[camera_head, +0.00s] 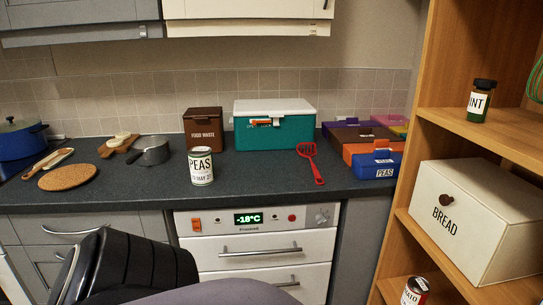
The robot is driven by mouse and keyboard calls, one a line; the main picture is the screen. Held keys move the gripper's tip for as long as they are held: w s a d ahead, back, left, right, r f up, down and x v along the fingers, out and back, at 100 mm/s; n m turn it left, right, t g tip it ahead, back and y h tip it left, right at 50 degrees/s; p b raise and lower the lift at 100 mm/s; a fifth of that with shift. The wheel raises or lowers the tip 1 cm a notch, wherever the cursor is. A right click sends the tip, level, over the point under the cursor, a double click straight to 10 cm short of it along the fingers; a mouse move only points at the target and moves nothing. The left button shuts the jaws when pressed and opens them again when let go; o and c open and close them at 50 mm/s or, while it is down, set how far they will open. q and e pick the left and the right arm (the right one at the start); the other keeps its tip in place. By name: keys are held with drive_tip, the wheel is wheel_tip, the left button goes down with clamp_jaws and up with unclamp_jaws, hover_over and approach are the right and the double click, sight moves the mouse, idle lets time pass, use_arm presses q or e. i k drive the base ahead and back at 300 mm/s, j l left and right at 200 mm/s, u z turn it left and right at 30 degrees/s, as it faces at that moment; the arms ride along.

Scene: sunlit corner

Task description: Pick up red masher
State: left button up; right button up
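The red masher (317,172) lies on the dark countertop, right of the middle. Its flat slotted head points to the back and rests near the front of the teal box. Its handle runs forward toward the counter's front edge. Nothing covers it. Dark arm parts of mine show at the bottom left, well apart from the masher and in front of the counter. I see no gripper fingers of either arm.
The teal box with white lid (273,136) is behind, and colored boxes (373,162) are right. A wooden shelf (409,145) rises at the right. Counter between can and masher is clear.

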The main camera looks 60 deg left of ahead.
sight(316, 172)
drive_tip(key=u, duration=1.8)
drive_tip(key=i+j+u, duration=0.1)
drive_tip(key=i, duration=0.05)
